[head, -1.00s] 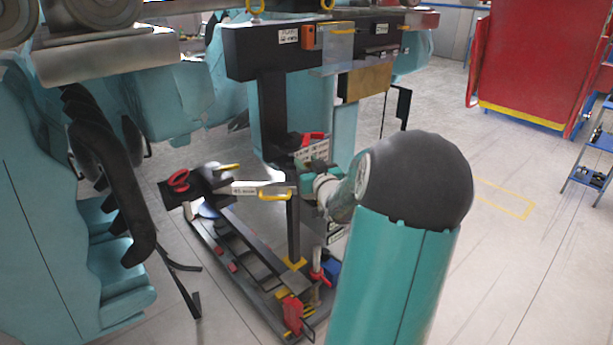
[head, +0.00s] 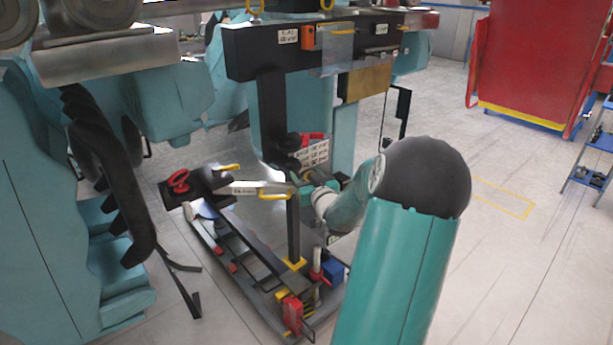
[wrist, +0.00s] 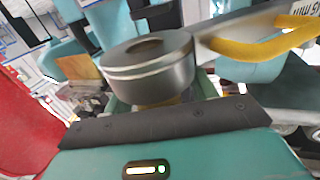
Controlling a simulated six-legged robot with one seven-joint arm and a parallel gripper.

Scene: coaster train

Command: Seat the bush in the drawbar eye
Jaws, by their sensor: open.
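The drawbar eye (wrist: 148,68) is a thick grey ring with an open-topped hole, in the middle of the wrist view. It sits at the end of a grey drawbar (wrist: 235,32), which also shows in the head view (head: 240,188). My gripper (head: 306,188) is at the eye's end of the drawbar, seen small in the head view. It is open; its fingers are largely hidden behind the eye in the wrist view. A small brass-coloured part (wrist: 172,99), possibly the bush, shows just below the eye. I cannot tell whether it touches the eye.
A yellow handle (wrist: 262,48) is on the drawbar close to the eye. A dark post (head: 293,230) rises from the low frame under the drawbar. A white label plate (head: 313,154) is just behind my gripper. Open floor (head: 460,260) lies to the right.

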